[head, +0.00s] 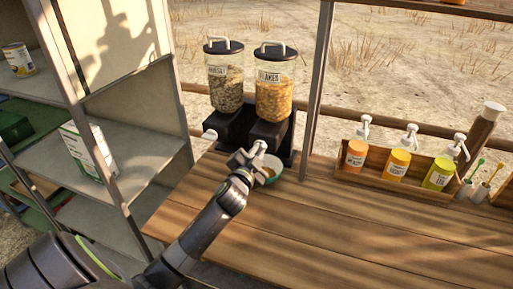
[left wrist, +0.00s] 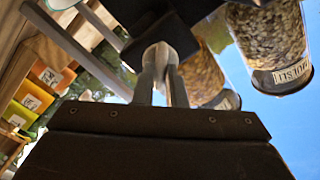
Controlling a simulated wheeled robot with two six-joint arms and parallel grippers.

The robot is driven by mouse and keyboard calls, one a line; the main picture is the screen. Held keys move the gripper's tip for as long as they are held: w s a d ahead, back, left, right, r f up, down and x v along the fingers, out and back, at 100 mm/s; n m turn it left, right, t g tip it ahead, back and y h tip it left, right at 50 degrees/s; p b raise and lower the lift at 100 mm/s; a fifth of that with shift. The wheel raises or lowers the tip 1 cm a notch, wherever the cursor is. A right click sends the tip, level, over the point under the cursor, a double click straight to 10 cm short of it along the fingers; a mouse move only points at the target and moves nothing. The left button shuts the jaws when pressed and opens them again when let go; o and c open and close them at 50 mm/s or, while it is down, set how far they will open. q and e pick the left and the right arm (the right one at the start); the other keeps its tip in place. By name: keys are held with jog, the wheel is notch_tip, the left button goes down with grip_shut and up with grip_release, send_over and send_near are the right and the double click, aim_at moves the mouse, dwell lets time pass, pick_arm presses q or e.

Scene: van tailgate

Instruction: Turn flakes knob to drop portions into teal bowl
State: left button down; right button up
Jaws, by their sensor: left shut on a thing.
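The flakes dispenser (head: 273,95) is a clear canister of orange flakes with a black lid, on a black stand at the back of the wooden counter. My left gripper (head: 247,158) reaches its front and is shut on the pale flakes knob (head: 259,147). In the left wrist view the flakes knob (left wrist: 158,56) sits at the fingertips. The teal bowl (head: 274,178) stands below, partly hidden by the gripper; something orange-brown shows inside it. My right gripper is not in view.
The muesli dispenser (head: 224,82) stands left of the flakes one, with its own white knob (head: 210,135). A wooden rack (head: 385,184) of pump bottles is at the right. A metal shelf (head: 130,150) stands at the left. The front counter is clear.

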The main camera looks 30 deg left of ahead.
pick_arm(q)
jog(key=m+p, duration=0.2)
jog(key=m, duration=0.3)
jog(key=shift+d+m+p, duration=0.1)
jog(key=shift+m+p, duration=0.2)
jog(key=shift+p, duration=0.1)
jog(key=shift+f+m+p, duration=0.15)
jog(key=shift+m+p, duration=0.55)
jog(key=shift+m, duration=1)
jog(key=c, duration=1.5)
grip_release()
jog(key=b+v, duration=0.2)
jog(key=v, duration=1.5)
jog(key=shift+s, duration=0.2)
